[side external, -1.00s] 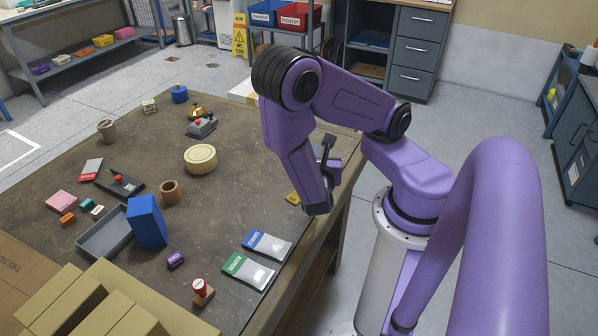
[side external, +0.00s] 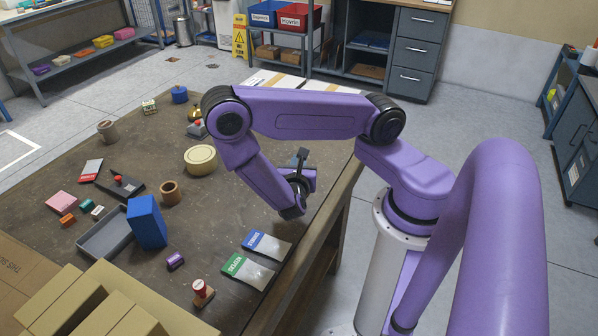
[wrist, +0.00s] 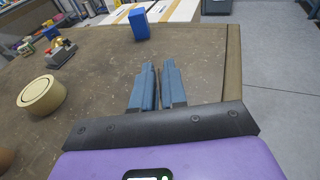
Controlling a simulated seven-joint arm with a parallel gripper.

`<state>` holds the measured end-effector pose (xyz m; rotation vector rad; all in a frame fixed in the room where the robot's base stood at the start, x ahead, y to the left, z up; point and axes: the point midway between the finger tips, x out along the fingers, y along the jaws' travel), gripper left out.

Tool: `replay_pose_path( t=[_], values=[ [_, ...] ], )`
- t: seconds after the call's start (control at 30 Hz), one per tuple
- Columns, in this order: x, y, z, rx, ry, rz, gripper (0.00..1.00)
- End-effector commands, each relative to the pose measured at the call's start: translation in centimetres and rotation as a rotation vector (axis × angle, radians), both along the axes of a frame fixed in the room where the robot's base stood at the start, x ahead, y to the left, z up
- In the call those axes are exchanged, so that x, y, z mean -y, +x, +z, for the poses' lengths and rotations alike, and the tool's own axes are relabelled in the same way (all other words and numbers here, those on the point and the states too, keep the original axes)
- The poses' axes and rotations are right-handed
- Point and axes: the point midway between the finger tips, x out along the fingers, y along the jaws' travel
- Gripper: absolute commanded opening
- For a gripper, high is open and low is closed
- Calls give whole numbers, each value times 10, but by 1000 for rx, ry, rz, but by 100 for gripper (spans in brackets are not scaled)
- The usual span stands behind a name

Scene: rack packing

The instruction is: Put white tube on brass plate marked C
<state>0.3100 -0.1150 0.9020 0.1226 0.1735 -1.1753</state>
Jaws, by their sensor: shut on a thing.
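My gripper (wrist: 159,75) shows in the wrist view as two blue-grey fingers close together with a narrow gap. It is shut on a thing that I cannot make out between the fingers. In the side view my gripper (side external: 297,203) is low over the right part of the table, its fingertips largely hidden by my own arm. I cannot pick out a white tube in either view. I cannot make out a brass plate marked C either.
A cream round tub (side external: 200,160), brown cup (side external: 170,193), blue box (side external: 147,222) and grey tray (side external: 91,243) stand left of my gripper. Blue-labelled (side external: 267,244) and green-labelled packets (side external: 247,270) lie in front. A blue block (wrist: 139,25) stands beyond the fingers; bare tabletop lies between.

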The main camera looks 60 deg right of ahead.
Motion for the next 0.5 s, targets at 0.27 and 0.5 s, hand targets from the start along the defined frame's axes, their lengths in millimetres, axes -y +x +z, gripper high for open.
replay_pose_path(
  t=[0.27, 0.5],
  values=[
    [0, 0, -28, -1, -1, -1, 0],
    [0, 0, -30, 0, 0, -1, 0]
  ],
)
